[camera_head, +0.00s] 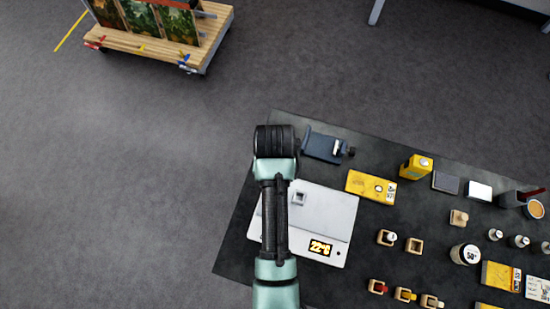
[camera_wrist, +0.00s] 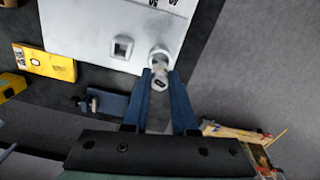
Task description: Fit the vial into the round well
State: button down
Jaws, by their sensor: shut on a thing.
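My gripper (camera_wrist: 160,75) shows in the wrist view with its two blue fingers shut on a small pale vial (camera_wrist: 160,83) with a dark mark on its near end. The vial's far end is at or over the round well (camera_wrist: 158,52) in the white device (camera_wrist: 85,35). I cannot tell how deep the vial sits or whether it touches the rim. A square well (camera_wrist: 122,47) lies to the left of the round one. In the head view the white device (camera_head: 340,215) sits on the dark table, and my arm hides the round well, the vial and my fingers.
A blue tool-like holder (camera_head: 322,146) lies behind the device on the dark table (camera_head: 228,262). A yellow box (camera_head: 370,187) lies to its right. Several small wooden blocks, jars and boxes cover the table's right side. A wooden cart (camera_head: 150,45) stands apart on the floor.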

jog(key=shift+w+f, duration=0.1)
jog(key=shift+f, duration=1.95)
jog(key=shift+f, duration=0.1)
jog(key=c, duration=0.7)
grip_release()
